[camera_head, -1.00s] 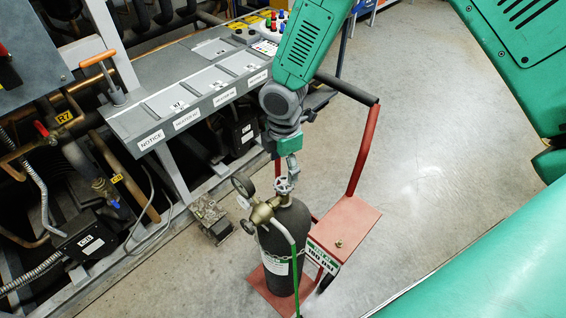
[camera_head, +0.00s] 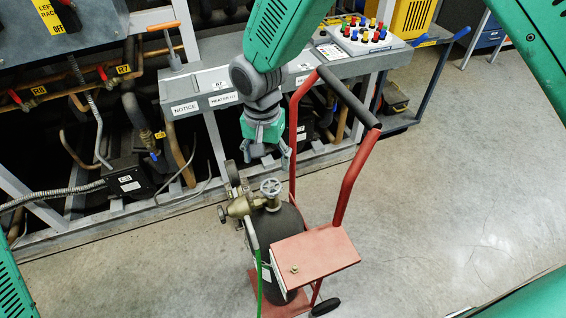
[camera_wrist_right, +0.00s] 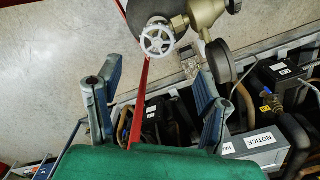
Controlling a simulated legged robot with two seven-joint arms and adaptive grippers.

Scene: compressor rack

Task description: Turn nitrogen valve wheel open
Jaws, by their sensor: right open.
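The grey nitrogen valve wheel (camera_head: 270,187) sits on top of the dark gas cylinder (camera_head: 282,226), which stands upright on a red cart. In the wrist view the wheel (camera_wrist_right: 157,38) looks pale and spoked, beside a brass regulator (camera_wrist_right: 207,14). My right gripper (camera_head: 268,157) is above and just behind the wheel, apart from it. In the wrist view my right gripper (camera_wrist_right: 158,82) has its fingers spread, with nothing between them; the wheel lies beyond the fingertips. My left gripper is not in view.
The red cart handle (camera_head: 356,176) rises close to the right of my right gripper. A pressure gauge (camera_head: 232,172) stands left of the wheel. The compressor rack bench (camera_head: 205,85) with pipes lies behind. Open floor (camera_head: 450,190) is on the right.

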